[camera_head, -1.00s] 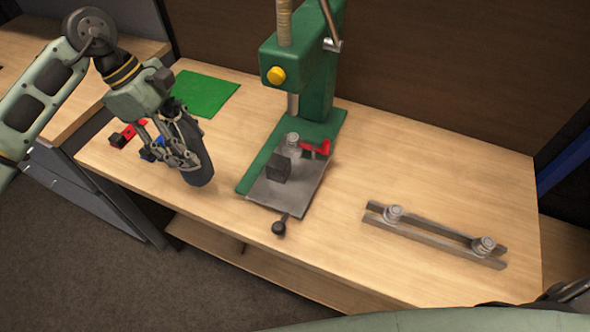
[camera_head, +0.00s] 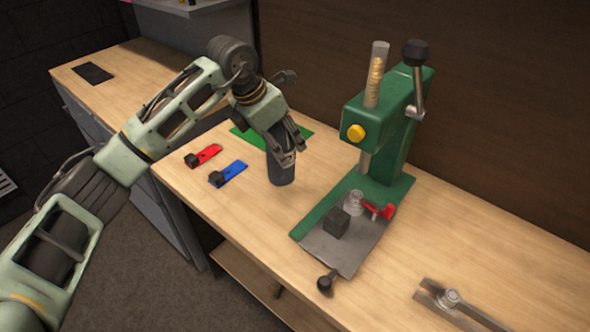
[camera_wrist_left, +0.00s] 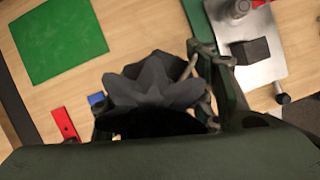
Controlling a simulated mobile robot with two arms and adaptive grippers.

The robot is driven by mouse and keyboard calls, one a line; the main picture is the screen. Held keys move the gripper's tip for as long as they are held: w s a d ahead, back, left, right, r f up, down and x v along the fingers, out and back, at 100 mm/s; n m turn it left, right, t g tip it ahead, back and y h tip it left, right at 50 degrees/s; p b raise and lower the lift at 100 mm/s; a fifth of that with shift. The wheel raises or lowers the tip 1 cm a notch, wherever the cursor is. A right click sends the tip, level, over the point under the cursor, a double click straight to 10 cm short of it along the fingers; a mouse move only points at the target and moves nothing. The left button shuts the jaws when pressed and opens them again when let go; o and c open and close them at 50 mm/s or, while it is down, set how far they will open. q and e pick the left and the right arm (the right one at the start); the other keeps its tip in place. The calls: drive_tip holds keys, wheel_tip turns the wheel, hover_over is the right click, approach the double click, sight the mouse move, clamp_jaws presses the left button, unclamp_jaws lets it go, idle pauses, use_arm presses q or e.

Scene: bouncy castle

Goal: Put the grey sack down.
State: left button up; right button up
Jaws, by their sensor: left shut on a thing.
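The grey sack (camera_head: 281,171) is dark and upright in the head view, beside the near right part of the green mat (camera_head: 247,137). My left gripper (camera_head: 286,155) is shut on its upper part from above. The sack's base is at or just above the wooden tabletop; I cannot tell whether it touches. In the left wrist view the sack's crumpled top (camera_wrist_left: 155,82) shows between the fingers, and the green mat (camera_wrist_left: 58,45) lies to its upper left. My right gripper is not in view.
A green press (camera_head: 395,140) with a black block (camera_head: 337,224) on its metal plate stands to the right. A red piece (camera_head: 208,155) and a blue piece (camera_head: 232,172) lie left of the sack. Metal rails (camera_head: 455,305) lie at the lower right. Bare wood surrounds the sack's near side.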

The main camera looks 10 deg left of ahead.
sight(279, 176)
use_arm(q)
drive_tip(key=shift+f+p, duration=0.6)
drive_tip(key=shift+f, duration=2.65)
drive_tip(key=shift+f, duration=0.15)
drive_tip(key=o, duration=1.7)
